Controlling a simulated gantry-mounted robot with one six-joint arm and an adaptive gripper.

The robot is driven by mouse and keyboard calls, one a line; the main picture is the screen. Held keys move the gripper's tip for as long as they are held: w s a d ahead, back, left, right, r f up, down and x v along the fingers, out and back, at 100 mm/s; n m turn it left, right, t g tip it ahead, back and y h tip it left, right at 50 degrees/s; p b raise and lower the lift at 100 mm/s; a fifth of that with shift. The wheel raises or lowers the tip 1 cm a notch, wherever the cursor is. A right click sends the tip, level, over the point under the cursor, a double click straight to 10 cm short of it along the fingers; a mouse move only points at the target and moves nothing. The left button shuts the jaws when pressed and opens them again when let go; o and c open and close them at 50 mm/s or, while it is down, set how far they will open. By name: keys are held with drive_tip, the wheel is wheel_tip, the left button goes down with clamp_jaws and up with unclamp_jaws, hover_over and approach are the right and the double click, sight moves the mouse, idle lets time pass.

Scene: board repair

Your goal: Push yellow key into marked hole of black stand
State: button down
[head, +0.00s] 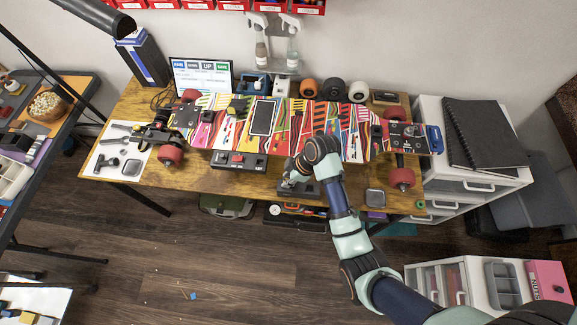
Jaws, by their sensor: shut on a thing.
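My gripper (287,184) is at the front edge of the wooden table, low over a black stand (303,191). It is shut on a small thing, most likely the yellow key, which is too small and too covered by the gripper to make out. The stand lies below and to the right of the fingertips, partly covered by my wrist. The marked hole cannot be seen from here. I cannot tell whether the key touches the stand or is in the hole.
A colourful skateboard deck (210,132) spans the table behind my gripper, with a phone (263,117) on it. A dark switch box (239,161) stands left of the stand. A grey square dish (375,198) lies to the right. The table's front edge is close.

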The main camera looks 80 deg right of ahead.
drive_tip(key=shift+f, duration=1.55)
idle(2.3)
drive_tip(key=c, duration=0.6)
unclamp_jaws()
drive_tip(key=shift+r, duration=0.1)
drive_tip(key=shift+r+p, duration=1.4)
drive_tip(key=shift+p, duration=0.3)
wheel_tip(320, 180, up, 6)
drive_tip(key=p, duration=0.6)
drive_tip(key=shift+r, duration=0.1)
